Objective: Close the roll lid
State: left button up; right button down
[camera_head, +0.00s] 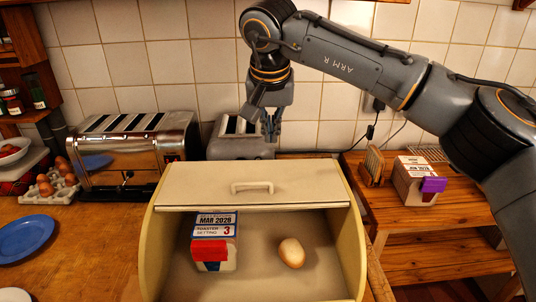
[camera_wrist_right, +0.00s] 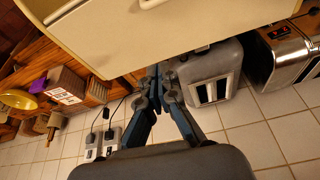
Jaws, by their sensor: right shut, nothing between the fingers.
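The cream bread box stands on the counter with its roll lid (camera_head: 300,184) rolled back and its front open. The lid's pale handle (camera_head: 252,187) sits on the upper front part of the lid. In the right wrist view the lid (camera_wrist_right: 190,30) fills the top, with part of the handle (camera_wrist_right: 150,2) at the picture edge. My right gripper (camera_head: 271,136) is shut and empty behind the box's top, apart from the handle. Its fingers also show in the wrist view (camera_wrist_right: 157,72), close to the box's edge in the picture; contact cannot be told. My left gripper is not in view.
Inside the box are a labelled carton with a red clip (camera_head: 211,250) and an egg (camera_head: 291,253). A grey toaster (camera_head: 242,148) stands behind the box, close to my right gripper. A chrome toaster (camera_head: 135,155) stands left. A wooden shelf (camera_head: 410,218) is at right.

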jog(key=x, duration=0.3)
jog(key=p+x, duration=0.1)
jog(key=x, duration=0.2)
jog(key=s+p+x, duration=0.1)
jog(key=x, duration=0.1)
jog(key=shift+w+a+f, duration=0.15)
jog(key=shift+w+f, duration=0.05)
jog(key=shift+f, duration=0.35)
jog(key=s, duration=0.3)
jog(key=shift+a+p, duration=0.1)
jog(key=shift+p, duration=0.3)
jog(key=shift+s, duration=0.4)
jog(key=shift+s+f, duration=0.1)
jog(key=shift+s, duration=0.05)
jog(key=shift+s, duration=0.1)
